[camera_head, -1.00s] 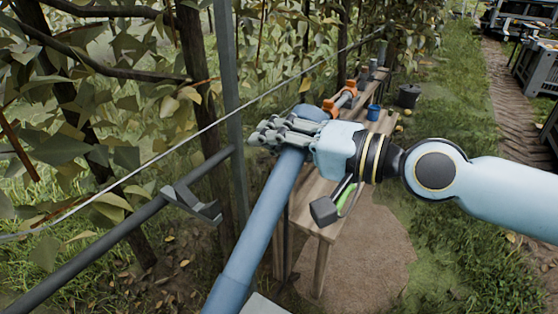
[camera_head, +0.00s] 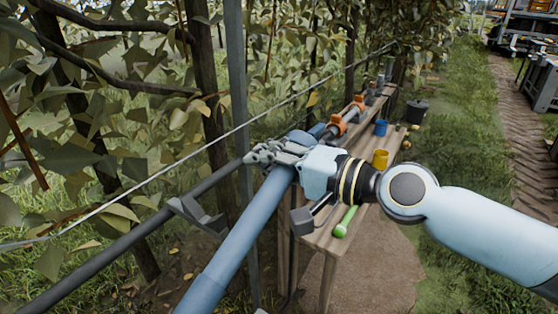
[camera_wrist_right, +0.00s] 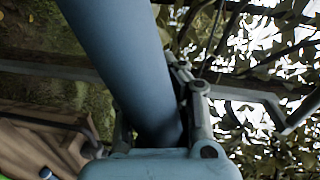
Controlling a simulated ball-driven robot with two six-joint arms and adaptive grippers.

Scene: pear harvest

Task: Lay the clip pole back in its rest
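A thick blue pole (camera_head: 238,240), which I take to be the clip pole, runs slanted from the lower edge up to my right gripper (camera_head: 275,158). The gripper's grey fingers are closed around it near its far end. In the right wrist view the pole (camera_wrist_right: 120,60) passes between the fingers of the gripper (camera_wrist_right: 165,110). A grey angled bracket (camera_head: 198,216) sits on a dark bar (camera_head: 110,255) left of the pole, apart from it; I cannot tell if it is the rest. My left gripper is not in view.
A wooden bench (camera_head: 330,235) under my right forearm holds a green-handled item (camera_head: 345,222), a yellow cup (camera_head: 380,159), a blue cup (camera_head: 381,128) and orange parts (camera_head: 337,126). A post (camera_head: 240,110), wire and leafy branches stand left.

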